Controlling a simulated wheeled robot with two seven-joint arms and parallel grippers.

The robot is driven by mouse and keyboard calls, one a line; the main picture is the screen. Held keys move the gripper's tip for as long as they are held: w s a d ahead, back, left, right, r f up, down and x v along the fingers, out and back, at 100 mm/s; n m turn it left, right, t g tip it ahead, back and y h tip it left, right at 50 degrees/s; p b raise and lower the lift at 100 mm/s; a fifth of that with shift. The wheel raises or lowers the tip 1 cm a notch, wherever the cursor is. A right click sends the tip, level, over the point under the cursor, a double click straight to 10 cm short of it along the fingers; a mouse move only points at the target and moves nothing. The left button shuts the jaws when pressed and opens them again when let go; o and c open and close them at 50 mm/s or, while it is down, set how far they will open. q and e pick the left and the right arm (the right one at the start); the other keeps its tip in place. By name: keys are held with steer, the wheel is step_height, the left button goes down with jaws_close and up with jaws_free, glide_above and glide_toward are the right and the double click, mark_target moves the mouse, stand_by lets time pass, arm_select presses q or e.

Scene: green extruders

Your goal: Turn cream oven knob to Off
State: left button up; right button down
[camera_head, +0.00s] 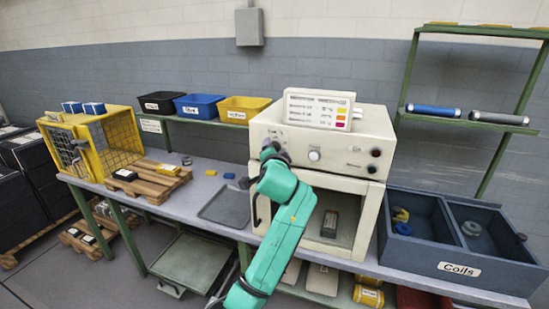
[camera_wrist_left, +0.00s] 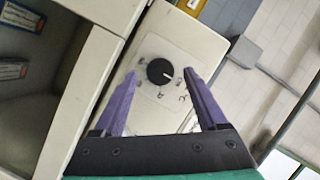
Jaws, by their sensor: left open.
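The cream oven (camera_head: 352,188) stands on the bench with its front chamber open. In the left wrist view a round black knob (camera_wrist_left: 160,71) sits on the cream panel (camera_wrist_left: 172,45), with small dark marks around it. A light pointer line on the knob points to the right and slightly down, towards one of the marks, too small to read. My left gripper (camera_head: 268,149) is at the panel's left part and hides this knob in the head view. In the left wrist view the open gripper (camera_wrist_left: 161,75) has one purple finger on each side of the knob; contact is not visible.
A pale knob (camera_head: 314,155) and dark buttons (camera_head: 376,153) are on the same panel. A label board (camera_head: 319,108) stands on top. A dark block (camera_head: 329,223) is inside the chamber. A blue coil bin (camera_head: 430,262) is close on the right, a grey tray (camera_head: 225,207) on the left.

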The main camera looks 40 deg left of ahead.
arm_select(q)
steer(key=b+v, duration=0.3)
steer(key=v, duration=1.1)
steer(key=shift+f, duration=0.1)
